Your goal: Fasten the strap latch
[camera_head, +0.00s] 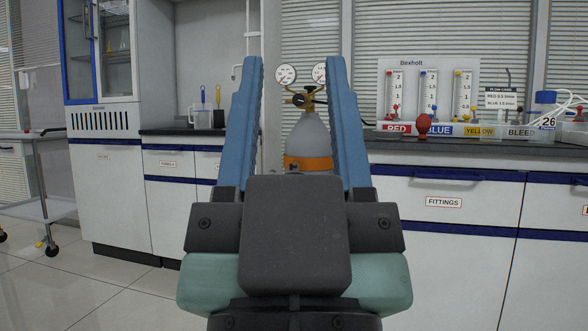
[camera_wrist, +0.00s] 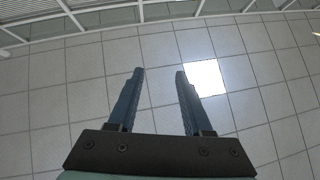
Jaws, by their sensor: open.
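My gripper (camera_head: 294,62) is open and empty, its two blue fingers pointing up in front of the head camera. It also shows open in the wrist view (camera_wrist: 160,72), against the ceiling. A grey gas cylinder (camera_head: 308,138) with a brass regulator (camera_head: 304,98) and two round gauges stands upright behind the gripper, seen between the fingers. An orange band (camera_head: 308,163), possibly the strap, crosses the cylinder low in the gap. I cannot make out a latch; my gripper body hides the cylinder's lower part.
A counter with white drawers (camera_head: 447,215) runs along the right. It carries a flowmeter panel (camera_head: 427,90), a red bulb (camera_head: 424,125) and a blue-capped bottle (camera_head: 544,110). A tall cabinet (camera_head: 100,60) and a cart (camera_head: 40,185) stand left. The tiled floor at front left is clear.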

